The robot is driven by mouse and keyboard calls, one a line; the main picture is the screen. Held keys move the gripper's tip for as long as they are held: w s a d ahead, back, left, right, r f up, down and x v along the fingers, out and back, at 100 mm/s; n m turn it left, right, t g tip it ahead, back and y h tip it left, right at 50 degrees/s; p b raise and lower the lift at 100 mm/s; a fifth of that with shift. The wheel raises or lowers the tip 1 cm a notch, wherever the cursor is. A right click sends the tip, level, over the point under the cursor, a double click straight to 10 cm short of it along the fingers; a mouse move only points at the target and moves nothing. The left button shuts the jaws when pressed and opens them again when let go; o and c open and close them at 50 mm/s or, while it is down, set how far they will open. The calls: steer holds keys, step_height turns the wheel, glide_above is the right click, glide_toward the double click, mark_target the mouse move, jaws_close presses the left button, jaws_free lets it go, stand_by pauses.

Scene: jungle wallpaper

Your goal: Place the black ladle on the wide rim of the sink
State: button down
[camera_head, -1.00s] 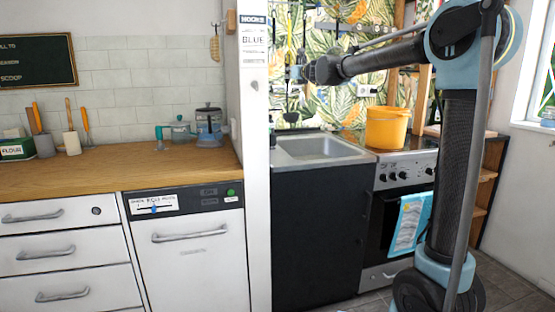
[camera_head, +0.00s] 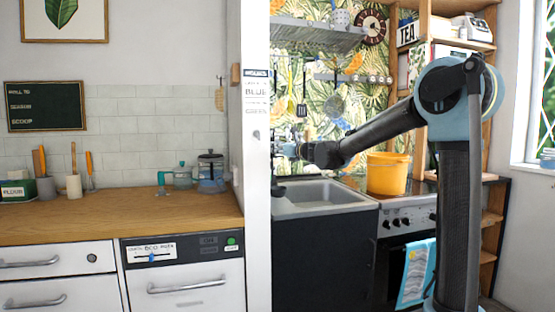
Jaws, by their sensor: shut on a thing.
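My gripper (camera_head: 290,150) is at the left end of my raised arm, above the left back part of the sink (camera_head: 325,193). It is small and partly lost against the patterned wall. It is shut on the black ladle (camera_head: 278,189), which seems to hang below it as a dark shape by the sink's left rim. The white post hides part of this area. I cannot tell whether the ladle touches the rim. The sink is a grey basin with a wide pale rim, set in a dark cabinet.
An orange pot (camera_head: 387,174) stands on the stove right of the sink. Utensils hang on the wall behind, under a grey shelf (camera_head: 318,35). A white post (camera_head: 257,180) bounds the sink on the left. A wooden counter (camera_head: 120,216) lies beyond it.

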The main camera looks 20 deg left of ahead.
steer(key=shift+f, duration=1.5)
steer(key=c, duration=1.6)
jaws_free()
steer(key=shift+c, duration=0.2)
steer(key=shift+d, duration=0.1)
steer(key=v, duration=1.2)
